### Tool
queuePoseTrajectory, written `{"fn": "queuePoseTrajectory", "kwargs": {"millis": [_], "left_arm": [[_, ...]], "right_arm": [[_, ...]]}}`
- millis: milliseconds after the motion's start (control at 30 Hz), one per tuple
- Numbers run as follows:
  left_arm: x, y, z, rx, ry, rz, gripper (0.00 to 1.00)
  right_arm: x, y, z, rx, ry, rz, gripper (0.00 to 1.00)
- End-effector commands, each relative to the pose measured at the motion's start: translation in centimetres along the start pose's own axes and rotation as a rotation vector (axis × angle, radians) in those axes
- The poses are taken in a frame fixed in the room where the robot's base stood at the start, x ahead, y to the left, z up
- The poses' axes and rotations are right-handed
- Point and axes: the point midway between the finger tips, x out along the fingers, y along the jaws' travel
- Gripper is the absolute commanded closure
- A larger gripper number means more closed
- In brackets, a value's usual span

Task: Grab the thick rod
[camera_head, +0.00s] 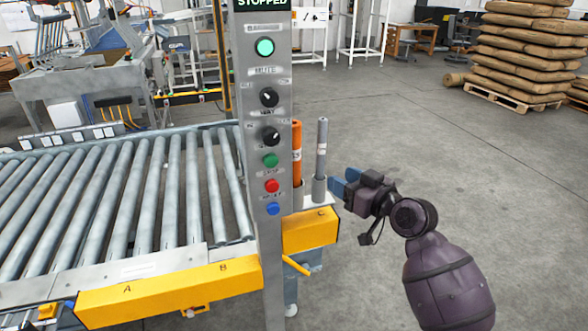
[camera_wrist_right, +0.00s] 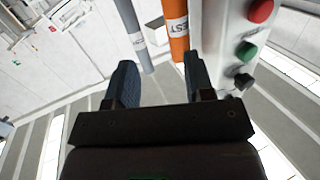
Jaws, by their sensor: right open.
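Two upright rods stand side by side behind the control post: an orange rod (camera_head: 297,152) with a white label and a grey rod (camera_head: 321,148) rising from a wider grey base. In the right wrist view, the orange rod (camera_wrist_right: 176,22) looks slightly thicker than the grey rod (camera_wrist_right: 131,28). My right gripper (camera_head: 342,182) is just right of the grey rod's base in the head view, open and empty. In the right wrist view, both rods show beyond the gap between its blue fingers (camera_wrist_right: 161,80). My left gripper is not in view.
The control post (camera_head: 274,185), with buttons and knobs, stands close left of the rods. A roller conveyor (camera_head: 120,200) with a yellow edge fills the left. Stacked sacks on a pallet (camera_head: 515,95) stand at the back right. The floor (camera_head: 480,160) at right is clear.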

Motion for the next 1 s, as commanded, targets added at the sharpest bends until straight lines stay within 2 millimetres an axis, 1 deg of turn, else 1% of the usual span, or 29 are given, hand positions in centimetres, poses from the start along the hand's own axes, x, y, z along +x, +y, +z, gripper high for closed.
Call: {"fn": "queuePoseTrajectory", "kwargs": {"millis": [33,100,233,367,533,633,867,1000], "left_arm": [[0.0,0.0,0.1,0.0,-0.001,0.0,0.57],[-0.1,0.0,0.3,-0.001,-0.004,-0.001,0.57],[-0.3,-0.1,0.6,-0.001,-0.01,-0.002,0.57],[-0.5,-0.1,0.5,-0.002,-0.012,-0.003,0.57],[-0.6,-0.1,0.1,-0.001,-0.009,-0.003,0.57],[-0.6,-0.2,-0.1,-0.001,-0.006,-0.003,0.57],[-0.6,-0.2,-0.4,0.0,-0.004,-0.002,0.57],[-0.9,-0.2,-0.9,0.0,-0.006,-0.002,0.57]], "right_arm": [[0.7,-0.3,-1.5,-0.013,0.017,-0.029,0.52],[1.3,-0.7,-3.0,-0.025,0.034,-0.058,0.52],[2.1,-1.1,-4.5,-0.035,0.05,-0.087,0.52],[3.6,-1.4,-4.8,-0.034,0.054,-0.093,0.52],[6.0,-1.6,-4.9,-0.034,0.052,-0.092,0.52],[7.0,-1.6,-4.9,-0.036,0.052,-0.09,0.52],[8.3,-1.8,-5.0,-0.035,0.051,-0.09,0.52],[10.1,-2.1,-5.2,-0.032,0.051,-0.091,0.52]]}}
